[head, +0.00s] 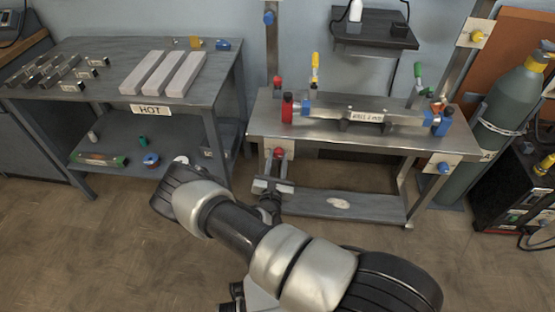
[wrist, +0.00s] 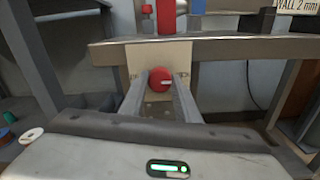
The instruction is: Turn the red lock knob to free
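The red lock knob (head: 279,153) sits on a pale plate at the front left edge of the steel fixture bench. In the wrist view the round red knob (wrist: 158,80) faces me, with a short light mark running roughly sideways on its right half. My gripper (wrist: 162,84) is in front of the plate, pointing at the knob. Its two fingers stand apart, one left and one right of the knob, with the knob framed between their tips. I cannot tell whether either finger touches it. In the head view my gripper (head: 276,172) is just below the knob, partly hidden by my wrist.
The fixture bench (head: 330,138) carries a clamped tube with a label, red and blue parts and toggle clamps above the knob. Its lower shelf (head: 350,205) is below. Other plates carry a yellow knob (head: 477,36) and a blue knob (head: 444,168). A grey table (head: 110,100) stands left.

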